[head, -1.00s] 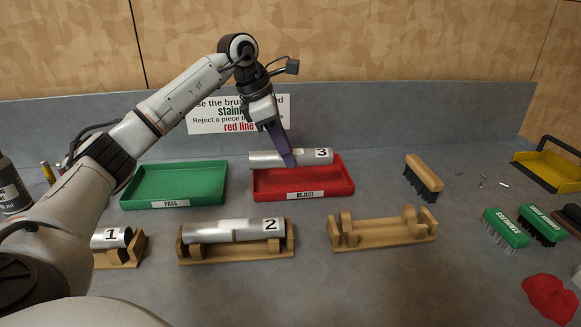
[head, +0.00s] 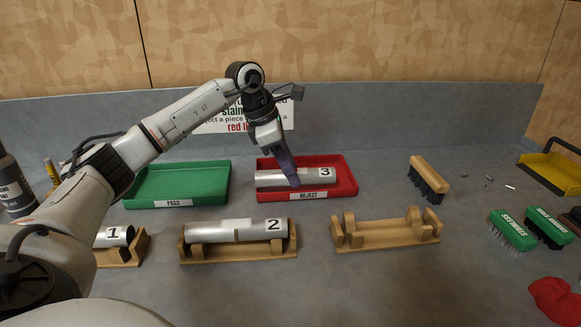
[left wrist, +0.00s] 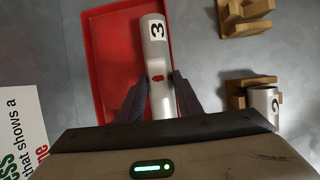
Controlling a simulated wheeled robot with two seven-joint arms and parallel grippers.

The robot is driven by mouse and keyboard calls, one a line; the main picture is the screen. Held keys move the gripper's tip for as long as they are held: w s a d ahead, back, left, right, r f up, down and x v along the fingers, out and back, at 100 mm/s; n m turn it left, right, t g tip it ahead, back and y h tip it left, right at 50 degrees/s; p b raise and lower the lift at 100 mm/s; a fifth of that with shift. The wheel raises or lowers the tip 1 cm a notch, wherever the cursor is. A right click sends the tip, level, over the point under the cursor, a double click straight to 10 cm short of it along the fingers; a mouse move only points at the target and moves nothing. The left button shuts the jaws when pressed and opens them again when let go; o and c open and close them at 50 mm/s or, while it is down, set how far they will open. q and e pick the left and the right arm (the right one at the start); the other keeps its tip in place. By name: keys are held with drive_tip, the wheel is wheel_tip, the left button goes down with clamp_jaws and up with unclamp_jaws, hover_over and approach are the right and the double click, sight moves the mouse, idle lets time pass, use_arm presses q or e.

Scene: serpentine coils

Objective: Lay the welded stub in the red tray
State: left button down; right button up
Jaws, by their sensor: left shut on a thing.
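The welded stub marked 3 (head: 318,176) is a silver pipe piece lying lengthwise within the outline of the red tray (head: 347,180), which is labelled REJECT. My left gripper (head: 291,180) is shut on this stub near its middle. In the left wrist view the stub (left wrist: 155,45) lies between the two fingers (left wrist: 158,98), with a red mark on its weld, over the red tray (left wrist: 105,65). Whether the stub touches the tray floor is hard to tell. My right gripper is not in view.
The green PASS tray (head: 150,184) is empty on the left. Stub 2 (head: 235,230) and stub 1 (head: 114,235) rest in wooden cradles in front. An empty cradle (head: 385,232) stands front right. A wooden brush (head: 428,178) and green brushes (head: 512,231) lie at right.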

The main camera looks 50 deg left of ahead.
use_arm(q)
drive_tip(key=c, duration=1.3)
unclamp_jaws()
drive_tip(key=shift+o, duration=0.2)
drive_tip(key=shift+r, duration=0.35)
drive_tip(key=p+v, duration=0.1)
drive_tip(key=v, duration=1.1)
drive_tip(key=shift+r, duration=0.2)
